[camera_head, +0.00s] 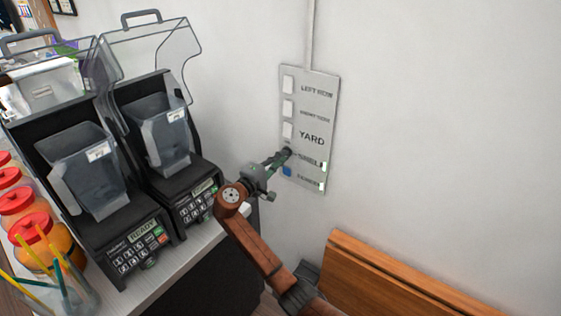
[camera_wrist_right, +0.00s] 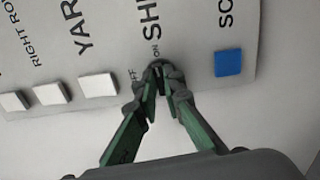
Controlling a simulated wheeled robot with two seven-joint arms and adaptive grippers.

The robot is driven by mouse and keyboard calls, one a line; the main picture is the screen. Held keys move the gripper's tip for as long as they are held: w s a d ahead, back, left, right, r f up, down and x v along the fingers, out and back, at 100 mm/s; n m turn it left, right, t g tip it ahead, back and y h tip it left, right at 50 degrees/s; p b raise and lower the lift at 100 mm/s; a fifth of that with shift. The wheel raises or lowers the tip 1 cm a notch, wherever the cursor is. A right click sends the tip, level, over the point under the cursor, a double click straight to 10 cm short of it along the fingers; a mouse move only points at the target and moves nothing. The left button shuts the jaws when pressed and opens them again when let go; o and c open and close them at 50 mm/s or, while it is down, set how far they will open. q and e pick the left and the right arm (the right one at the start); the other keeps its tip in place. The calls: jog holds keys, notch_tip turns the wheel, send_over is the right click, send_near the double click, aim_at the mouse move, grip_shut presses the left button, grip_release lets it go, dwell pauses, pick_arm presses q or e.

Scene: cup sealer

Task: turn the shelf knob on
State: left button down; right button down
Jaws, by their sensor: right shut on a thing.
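A grey wall panel (camera_head: 311,110) carries several labelled controls in a column; it also shows, turned sideways, in the right wrist view (camera_wrist_right: 190,50). The shelf knob (camera_wrist_right: 157,66) is a small round dark part beside the "SH..." label, with small "OFF" and "ON" marks around it. My right gripper (camera_head: 285,153) reaches the panel at the shelf row. In the right wrist view its fingertips (camera_wrist_right: 161,84) are shut on the knob and hide most of it, so I cannot tell its turn position. My left gripper is not in view.
White switches (camera_head: 288,107) sit above the knob and a blue switch (camera_head: 286,171) below it. A wooden board (camera_head: 400,280) is at lower right.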

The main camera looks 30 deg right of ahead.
jog(key=shift+f+m, duration=0.1)
jog(key=shift+m, duration=0.5)
jog(key=c, duration=2)
grip_release()
jog(key=shift+c, duration=0.2)
jog(key=shift+a, duration=0.1)
jog(key=v, duration=1.1)
jog(key=shift+s+a, duration=0.15)
jog(key=shift+a, duration=0.25)
